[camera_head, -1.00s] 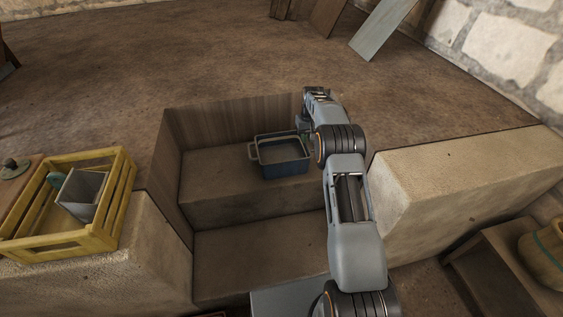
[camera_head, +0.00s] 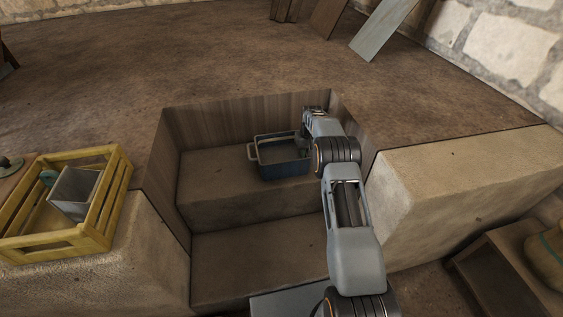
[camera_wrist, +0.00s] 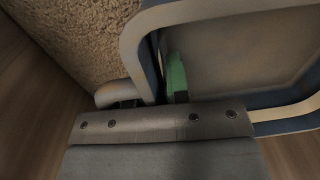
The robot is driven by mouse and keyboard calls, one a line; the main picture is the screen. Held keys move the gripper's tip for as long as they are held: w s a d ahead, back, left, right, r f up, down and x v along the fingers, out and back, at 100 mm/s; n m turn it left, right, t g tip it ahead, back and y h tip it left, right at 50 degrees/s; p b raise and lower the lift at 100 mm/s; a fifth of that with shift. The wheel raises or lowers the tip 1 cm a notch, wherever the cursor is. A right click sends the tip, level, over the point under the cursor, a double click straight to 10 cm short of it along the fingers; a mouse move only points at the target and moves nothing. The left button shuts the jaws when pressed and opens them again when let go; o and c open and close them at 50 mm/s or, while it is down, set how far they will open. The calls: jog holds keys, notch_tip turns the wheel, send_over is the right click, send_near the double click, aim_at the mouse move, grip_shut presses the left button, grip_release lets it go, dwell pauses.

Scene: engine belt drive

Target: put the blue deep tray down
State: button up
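The blue deep tray (camera_head: 285,172) has a pale rim and a looped handle at its left end. It is upright over the upper step of the recess. I cannot tell whether its base touches the step. My gripper (camera_head: 304,143) is at its right end and appears shut on the rim there. In the wrist view the tray (camera_wrist: 240,50) fills the upper right, with its rim running close to my gripper (camera_wrist: 172,98). A green piece shows just inside the rim. The fingertips are mostly hidden.
The recess has wooden walls, an upper step (camera_head: 215,190) and a lower step (camera_head: 260,250). A yellow crate (camera_head: 97,235) with a grey box (camera_head: 75,192) stands on the left ledge. A stone block (camera_head: 450,185) bounds the right. The step left of the tray is clear.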

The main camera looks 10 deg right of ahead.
grip_shut()
jog(key=shift+r, duration=0.15)
